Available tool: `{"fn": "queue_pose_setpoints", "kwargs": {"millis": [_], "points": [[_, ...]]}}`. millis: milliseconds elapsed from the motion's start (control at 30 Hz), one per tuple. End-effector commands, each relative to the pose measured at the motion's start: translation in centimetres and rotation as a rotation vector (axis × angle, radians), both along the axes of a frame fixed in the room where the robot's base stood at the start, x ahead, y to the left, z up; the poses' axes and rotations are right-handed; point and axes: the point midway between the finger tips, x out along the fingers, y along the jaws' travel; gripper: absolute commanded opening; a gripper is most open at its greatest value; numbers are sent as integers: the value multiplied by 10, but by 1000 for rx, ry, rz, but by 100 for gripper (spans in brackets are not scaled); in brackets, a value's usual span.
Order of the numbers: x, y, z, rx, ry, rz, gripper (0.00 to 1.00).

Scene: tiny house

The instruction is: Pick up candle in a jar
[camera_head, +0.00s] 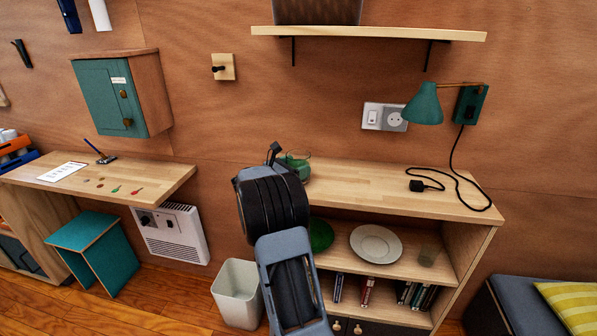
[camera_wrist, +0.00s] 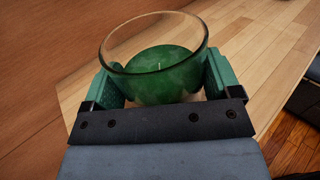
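I cannot tell whether the fingers press on the glass. In the head view the jar (camera_head: 297,163) is near the back left of the wooden counter (camera_head: 385,190), partly hidden by my arm. My gripper is mostly hidden there behind my wrist.
A black cable and plug (camera_head: 418,186) lie on the counter to the right, under a green wall lamp (camera_head: 424,105). A shelf (camera_head: 370,34) hangs above. Below the counter are a plate (camera_head: 376,243) and books. A white bin (camera_head: 238,290) stands on the floor.

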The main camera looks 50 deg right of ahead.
Motion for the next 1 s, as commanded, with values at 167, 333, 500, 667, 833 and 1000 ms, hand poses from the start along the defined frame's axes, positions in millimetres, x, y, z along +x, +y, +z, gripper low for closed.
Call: {"fn": "queue_pose_setpoints", "kwargs": {"millis": [167, 333, 500, 667, 833, 1000], "points": [[0, 0, 0, 0, 0, 1, 66], [0, 0, 0, 0, 0, 1, 49], [0, 0, 1, -2, -2, 1, 45], [0, 0, 3, -2, -2, 0, 45], [0, 0, 15, -3, -5, 0, 45], [-3, 3, 40, -4, -6, 1, 45]]}}
